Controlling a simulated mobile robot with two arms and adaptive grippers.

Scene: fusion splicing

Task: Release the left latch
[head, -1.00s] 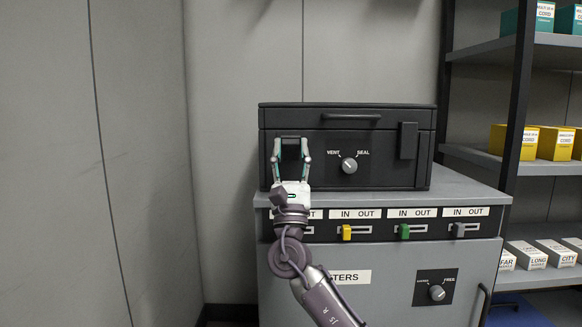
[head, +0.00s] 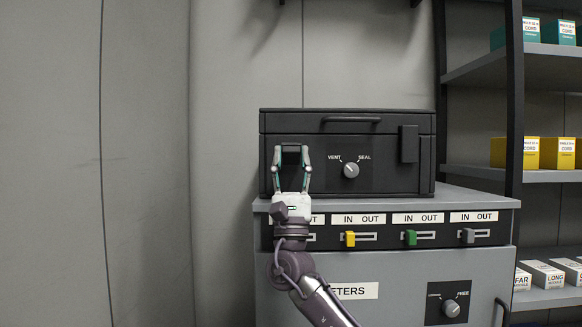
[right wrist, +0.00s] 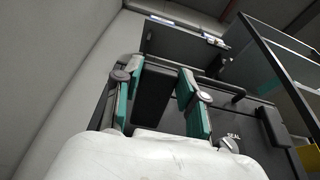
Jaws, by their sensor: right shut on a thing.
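A black case (head: 380,180) stands on a grey cabinet (head: 275,300). The left latch (head: 291,158) is a dark block on the left of the case's front. My right gripper (head: 291,152) reaches up from below with its fingers on both sides of the latch, shut on it. In the right wrist view, the latch (right wrist: 150,98) shows as a dark block between the green-padded fingers (right wrist: 158,100). The gripper's palm hides the latch's lower end. The right latch (head: 409,143) lies flat against the front. My left gripper is out of view.
A vent/seal knob (head: 351,170) sits right of the gripper, below the case handle (head: 351,120). Yellow (head: 350,239), green (head: 410,238) and grey (head: 468,236) sliders line the cabinet front below. A shelf rack (head: 510,70) stands at right. Free room lies at left.

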